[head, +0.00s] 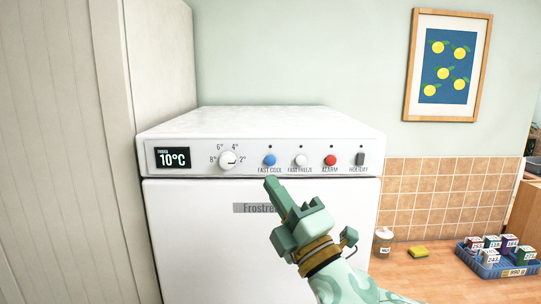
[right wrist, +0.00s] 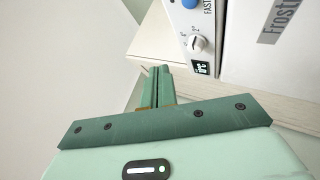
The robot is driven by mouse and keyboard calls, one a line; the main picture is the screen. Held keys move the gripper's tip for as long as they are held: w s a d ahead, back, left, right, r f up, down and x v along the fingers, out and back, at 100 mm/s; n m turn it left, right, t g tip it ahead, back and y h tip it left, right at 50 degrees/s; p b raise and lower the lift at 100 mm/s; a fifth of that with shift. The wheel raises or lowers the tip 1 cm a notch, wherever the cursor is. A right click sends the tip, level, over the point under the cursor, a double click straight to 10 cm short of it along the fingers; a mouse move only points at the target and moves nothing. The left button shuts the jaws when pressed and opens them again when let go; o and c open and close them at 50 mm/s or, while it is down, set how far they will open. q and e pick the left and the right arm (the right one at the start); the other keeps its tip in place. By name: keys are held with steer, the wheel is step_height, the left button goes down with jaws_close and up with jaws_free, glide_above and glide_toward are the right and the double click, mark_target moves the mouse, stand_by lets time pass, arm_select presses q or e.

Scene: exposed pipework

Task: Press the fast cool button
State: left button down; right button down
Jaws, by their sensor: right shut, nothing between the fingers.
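The fast cool button (head: 269,160) is a round blue button on the white control panel of a fridge (head: 160,205), above the label "FAST COOL". It also shows cut off at the top edge of the right wrist view (right wrist: 189,3). My right gripper (head: 270,182) is shut and empty. In the head view its fingertips appear just below the button and its label, apart from the button. In the right wrist view the closed fingers (right wrist: 161,72) point towards the panel side, with the button above and to the right. My left gripper is not in view.
The panel also has a display reading 10°C (head: 174,158), a dial (head: 229,160), a white fast freeze button (head: 301,160), a red alarm button (head: 330,160) and a grey holiday switch (head: 360,159). A tall white panel (head: 155,60) stands left. A blue crate (head: 490,262) sits on the right counter.

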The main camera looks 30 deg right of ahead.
mark_target(270, 161)
steer(key=shift+r, duration=0.2)
steer(key=shift+w+d+b, duration=0.3)
steer(key=shift+w+d, duration=0.45)
steer(key=shift+w, duration=0.5)
steer(key=shift+w+d+b, duration=0.35)
steer(key=shift+w+d, duration=0.45)
steer(key=shift+w, duration=0.4)
steer(key=shift+w+d+b, duration=0.3)
steer(key=shift+w+d, duration=0.45)
steer(key=shift+w, duration=0.5)
steer(key=shift+w+d, duration=0.1)
steer(key=shift+w, duration=0.05)
steer(key=shift+w+d, duration=0.1)
steer(key=shift+w, duration=0.15)
